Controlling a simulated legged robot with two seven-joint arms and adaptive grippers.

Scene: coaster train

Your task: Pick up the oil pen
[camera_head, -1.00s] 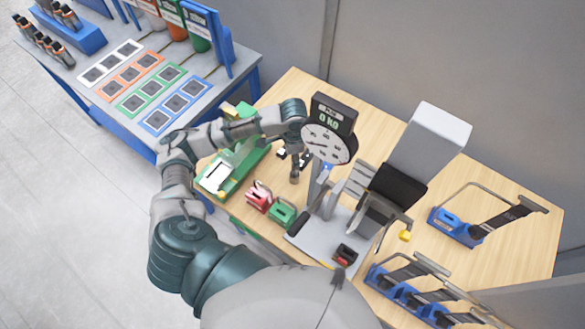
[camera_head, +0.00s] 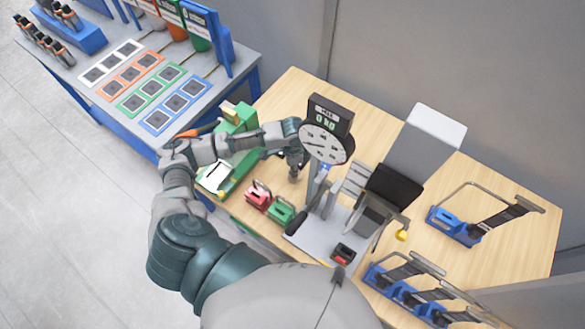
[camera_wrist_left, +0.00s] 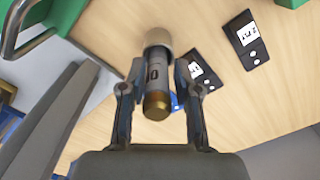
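The oil pen, by its look a grey cylinder with a dark letter and a gold end, shows in the left wrist view (camera_wrist_left: 157,75). A pale round part is at its far end. My left gripper (camera_wrist_left: 159,72) has one finger on each side of the pen, with narrow gaps visible, so it looks open. In the head view the left gripper (camera_head: 293,157) is low over the wooden table, left of the dial scale, with the small grey pen (camera_head: 293,174) just below it. My right gripper is not in view.
The dial scale (camera_head: 326,144) stands close right of the gripper. Red (camera_head: 258,194) and green (camera_head: 281,211) blocks sit in front. A green station (camera_head: 236,118) is behind the forearm. Blue holders (camera_head: 447,226) stand at right. Bare table (camera_head: 500,195) shows at far right.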

